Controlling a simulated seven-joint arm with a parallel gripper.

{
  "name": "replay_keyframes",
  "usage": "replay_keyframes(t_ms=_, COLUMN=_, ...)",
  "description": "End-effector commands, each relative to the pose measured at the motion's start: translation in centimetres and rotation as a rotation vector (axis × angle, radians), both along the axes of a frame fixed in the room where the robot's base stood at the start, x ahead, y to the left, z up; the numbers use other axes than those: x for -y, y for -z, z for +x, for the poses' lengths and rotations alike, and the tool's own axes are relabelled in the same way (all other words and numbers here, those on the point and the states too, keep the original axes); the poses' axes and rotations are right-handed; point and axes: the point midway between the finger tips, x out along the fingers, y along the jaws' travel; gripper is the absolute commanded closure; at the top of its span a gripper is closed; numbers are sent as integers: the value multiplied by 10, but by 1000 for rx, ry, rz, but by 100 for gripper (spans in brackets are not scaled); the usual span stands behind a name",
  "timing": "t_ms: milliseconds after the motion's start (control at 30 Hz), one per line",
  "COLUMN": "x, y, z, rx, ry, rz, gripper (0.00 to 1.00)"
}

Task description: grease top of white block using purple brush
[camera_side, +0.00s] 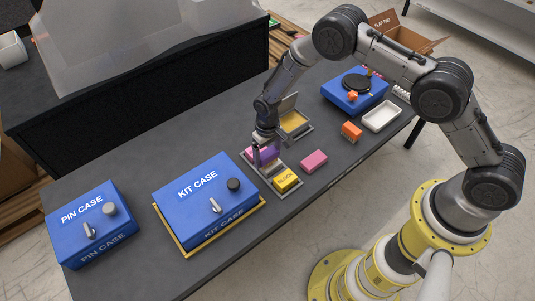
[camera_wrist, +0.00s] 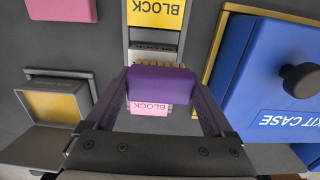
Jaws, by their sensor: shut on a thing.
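My gripper (camera_side: 266,152) is shut on the purple brush (camera_wrist: 160,86), which also shows in the side view (camera_side: 267,156). Its tan bristles (camera_wrist: 160,65) point toward the top of the wrist view. The brush is over a grey tray (camera_side: 270,176) that holds a yellow block marked BLOCK (camera_side: 287,180) and, partly hidden by the brush, a pink piece marked BLOCK (camera_wrist: 149,108). Between them is a greyish surface marked BLOCK (camera_wrist: 154,48); I cannot tell if it is the white block. Contact of the bristles with anything cannot be told.
A pink block (camera_side: 314,161) lies right of the tray. Behind are an open box with a yellow inside (camera_side: 293,122), an orange brush (camera_side: 351,130), a white tray (camera_side: 382,115) and a blue device (camera_side: 350,97). The blue KIT CASE (camera_side: 207,197) and PIN CASE (camera_side: 91,225) stand left.

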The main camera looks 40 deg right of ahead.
Motion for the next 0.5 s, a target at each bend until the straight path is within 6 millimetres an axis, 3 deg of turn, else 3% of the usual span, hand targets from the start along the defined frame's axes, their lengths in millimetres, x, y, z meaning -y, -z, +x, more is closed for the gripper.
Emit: replay_keyframes(t_ms=500, x=0, y=4, z=0, rx=0, ry=0, rz=0, gripper=57)
